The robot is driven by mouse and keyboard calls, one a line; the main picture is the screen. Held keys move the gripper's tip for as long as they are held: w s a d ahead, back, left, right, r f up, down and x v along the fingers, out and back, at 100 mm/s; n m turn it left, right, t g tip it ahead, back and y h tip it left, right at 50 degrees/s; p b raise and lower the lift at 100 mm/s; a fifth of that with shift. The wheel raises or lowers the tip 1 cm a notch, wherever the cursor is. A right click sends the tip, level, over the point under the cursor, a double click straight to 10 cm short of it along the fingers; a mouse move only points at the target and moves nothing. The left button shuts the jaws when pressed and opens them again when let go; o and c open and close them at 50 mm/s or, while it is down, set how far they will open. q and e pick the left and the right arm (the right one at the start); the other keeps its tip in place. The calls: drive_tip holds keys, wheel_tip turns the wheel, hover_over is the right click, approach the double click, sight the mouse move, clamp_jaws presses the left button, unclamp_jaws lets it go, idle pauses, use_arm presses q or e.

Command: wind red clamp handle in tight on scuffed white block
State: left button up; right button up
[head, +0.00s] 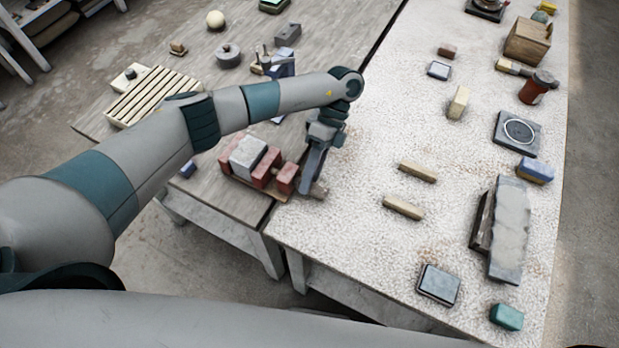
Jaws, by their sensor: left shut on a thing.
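The scuffed white block (247,156) sits between the red jaws of a clamp (266,168) near the front edge of the wooden table. A further red clamp block (286,178) stands to the right of the jaws. My left gripper (311,186) points down at the right end of the clamp, shut on the clamp handle. The gripper fingers hide most of the handle. Whether the inner jaw presses against the block is too small to tell. My right gripper is out of view.
A slatted rack (153,97), a round grey weight (228,56) and a pale ball (215,19) stand on the wooden table. On the speckled table, two tan bars (404,207) (417,172) lie right of my gripper. A grey slab (508,230) lies farther right.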

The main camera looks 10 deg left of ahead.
use_arm(q)
drive_tip(key=shift+w+g, duration=0.15)
drive_tip(key=shift+g, duration=0.45)
drive_tip(key=o, duration=1.1)
drive_tip(key=shift+f+g+y, duration=0.1)
drive_tip(key=shift+g+y, duration=0.2)
